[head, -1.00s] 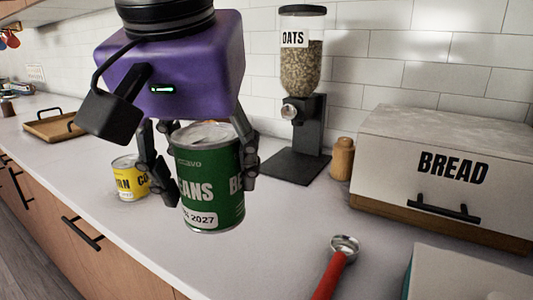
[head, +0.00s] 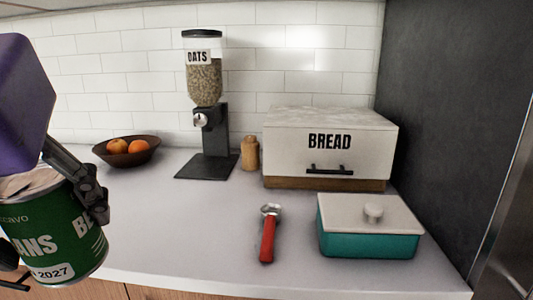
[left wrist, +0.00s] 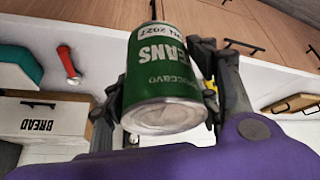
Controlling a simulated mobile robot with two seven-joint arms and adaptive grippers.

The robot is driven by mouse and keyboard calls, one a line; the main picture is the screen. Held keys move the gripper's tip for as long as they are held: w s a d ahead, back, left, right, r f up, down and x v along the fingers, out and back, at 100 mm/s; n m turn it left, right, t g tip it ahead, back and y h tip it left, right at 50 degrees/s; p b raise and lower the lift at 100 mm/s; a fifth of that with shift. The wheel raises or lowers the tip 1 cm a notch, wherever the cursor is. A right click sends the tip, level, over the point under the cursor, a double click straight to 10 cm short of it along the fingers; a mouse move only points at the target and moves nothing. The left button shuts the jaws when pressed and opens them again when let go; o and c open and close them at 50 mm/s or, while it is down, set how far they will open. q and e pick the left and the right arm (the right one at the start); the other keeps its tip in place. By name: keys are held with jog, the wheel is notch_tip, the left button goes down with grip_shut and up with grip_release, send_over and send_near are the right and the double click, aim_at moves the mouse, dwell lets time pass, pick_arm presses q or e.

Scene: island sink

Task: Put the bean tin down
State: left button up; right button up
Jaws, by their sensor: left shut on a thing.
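The bean tin (head: 50,235) is green with white lettering and a date label, and it is at the left edge of the head view, partly cut off. My left gripper (head: 54,238) is shut around its sides, one dark finger showing on the right side of the tin. In the left wrist view the tin (left wrist: 160,75) sits between the two fingers of the gripper (left wrist: 162,98), its silver end toward the camera. The tin appears raised, in line with the counter's front edge; the gap below it cannot be judged. My right gripper is not in view.
The pale counter (head: 190,225) has clear room in the middle. A red-handled scoop (head: 267,238), a teal lidded dish (head: 368,243) and a bread box (head: 330,150) are to the right. An oats dispenser (head: 205,120), a wooden shaker (head: 249,155) and a fruit bowl (head: 128,158) stand behind.

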pick_arm(q)
jog(key=shift+t, duration=0.4)
jog(key=r+p, duration=0.3)
jog(key=r, duration=0.2)
jog(key=r+p, duration=0.2)
jog(key=shift+s+d+r+p, duration=0.1)
jog(key=shift+d+r+p, duration=0.15)
jog(key=shift+r+p, duration=0.05)
jog(key=s+r+t+p, duration=0.1)
jog(key=s+r+p, duration=0.2)
jog(key=r+p, duration=0.3)
jog(key=s+r+p, duration=0.4)
jog(key=r+p, duration=0.3)
jog(key=r, duration=0.8)
jog(key=s+r+t+p, duration=0.1)
jog(key=s+r+p, duration=0.3)
jog(key=r+p, duration=0.3)
notch_tip(320, 180, up, 4)
jog(key=shift+s+t, duration=0.2)
jog(key=shift+t, duration=0.1)
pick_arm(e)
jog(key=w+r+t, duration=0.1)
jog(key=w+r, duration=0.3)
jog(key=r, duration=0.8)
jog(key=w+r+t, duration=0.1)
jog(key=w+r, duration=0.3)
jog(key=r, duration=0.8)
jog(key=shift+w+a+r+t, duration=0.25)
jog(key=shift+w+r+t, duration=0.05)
